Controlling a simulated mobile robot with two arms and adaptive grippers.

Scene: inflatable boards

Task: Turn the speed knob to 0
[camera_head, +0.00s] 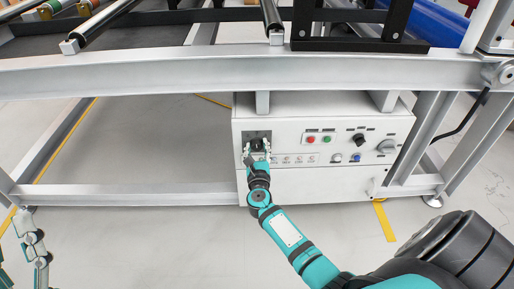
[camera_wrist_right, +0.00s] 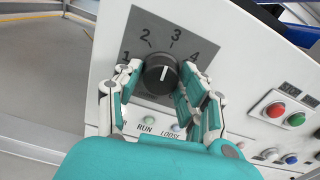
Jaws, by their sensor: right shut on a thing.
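The speed knob (camera_wrist_right: 160,74) is a black round knob on a grey dial plate (camera_wrist_right: 150,30) with the numbers 1, 2, 3 and 4 showing around its top. A white mark shows on the knob, but I cannot tell exactly which number it points at. The 0 is not visible. My right gripper (camera_wrist_right: 162,84) has its fingers on both sides of the knob and is shut on it. In the head view my right gripper (camera_head: 257,152) is at the panel's left end and partly covers the knob. My left gripper (camera_head: 36,247) is at the lower left, away from the panel; its jaw state is unclear.
The white control box (camera_head: 330,185) hangs below a grey metal frame beam (camera_head: 150,75). Right of the dial are a red button (camera_head: 311,139), a green button (camera_head: 327,139), a black selector (camera_head: 358,139) and a blue button (camera_head: 355,157). Open floor lies in front.

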